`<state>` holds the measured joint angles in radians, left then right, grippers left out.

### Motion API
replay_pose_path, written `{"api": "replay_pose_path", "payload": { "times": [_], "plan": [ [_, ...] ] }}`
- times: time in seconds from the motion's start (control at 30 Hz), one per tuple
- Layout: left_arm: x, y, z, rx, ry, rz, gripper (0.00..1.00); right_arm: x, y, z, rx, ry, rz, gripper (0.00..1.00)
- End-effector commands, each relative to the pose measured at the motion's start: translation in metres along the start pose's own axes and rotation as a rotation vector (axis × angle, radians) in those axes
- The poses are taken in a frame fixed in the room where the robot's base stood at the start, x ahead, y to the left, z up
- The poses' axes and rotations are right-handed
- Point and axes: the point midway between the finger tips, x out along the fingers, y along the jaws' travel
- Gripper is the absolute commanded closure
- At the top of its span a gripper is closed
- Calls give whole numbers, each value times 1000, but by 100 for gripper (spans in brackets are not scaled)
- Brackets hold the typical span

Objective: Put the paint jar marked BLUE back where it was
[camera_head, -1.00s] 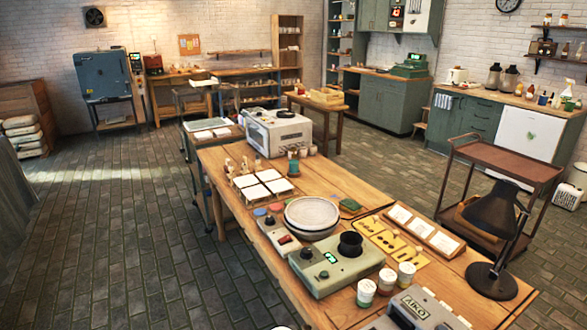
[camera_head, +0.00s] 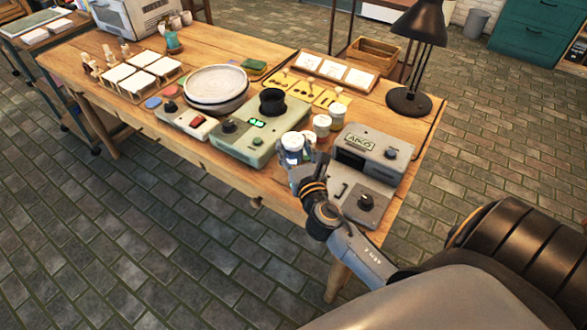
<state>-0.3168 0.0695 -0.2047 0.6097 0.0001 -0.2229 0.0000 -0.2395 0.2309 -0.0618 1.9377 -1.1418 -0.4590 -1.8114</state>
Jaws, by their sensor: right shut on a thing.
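My right gripper (camera_head: 297,165) is shut on a paint jar (camera_head: 292,143) with a white lid and a blue band. The lettering on it is too small to read. The jar is upright at the front edge of the wooden table (camera_head: 225,158), in front of the other jars. The fingers hide its lower part, and I cannot tell whether it touches the tabletop. Other white-lidded paint jars (camera_head: 321,124) (camera_head: 337,112) stand just behind it, in a row. My left gripper is not in view.
A grey-green device with a black cup (camera_head: 272,102) stands left of the jars. A grey AIKO machine (camera_head: 370,152) stands close on the right. A black lamp (camera_head: 409,100) and yellow stencils (camera_head: 330,98) are behind. Little bare tabletop shows around the jars.

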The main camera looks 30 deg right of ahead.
Motion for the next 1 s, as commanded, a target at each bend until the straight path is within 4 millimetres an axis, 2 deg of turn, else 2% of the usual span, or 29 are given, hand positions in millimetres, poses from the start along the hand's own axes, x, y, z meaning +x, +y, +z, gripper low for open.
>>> {"api": "replay_pose_path", "payload": {
  "times": [0.03,0.17,0.4,0.57,0.87,0.9,0.97,1.0],
  "plan": [
    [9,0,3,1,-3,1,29,0,0,-13,0,1,0,86],
    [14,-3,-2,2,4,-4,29,0,0,-23,0,-1,1,86],
    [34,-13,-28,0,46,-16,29,0,0,-56,-1,-1,1,86],
    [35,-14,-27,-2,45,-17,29,0,0,-60,-1,-1,2,86],
    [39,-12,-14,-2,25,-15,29,0,0,-63,-1,-1,2,86],
    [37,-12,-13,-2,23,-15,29,-1,0,-62,-1,0,2,43],
    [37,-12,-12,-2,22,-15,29,-1,0,-62,-1,0,2,31],
    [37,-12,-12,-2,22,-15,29,-1,0,-62,-1,0,2,29]
  ]
}}
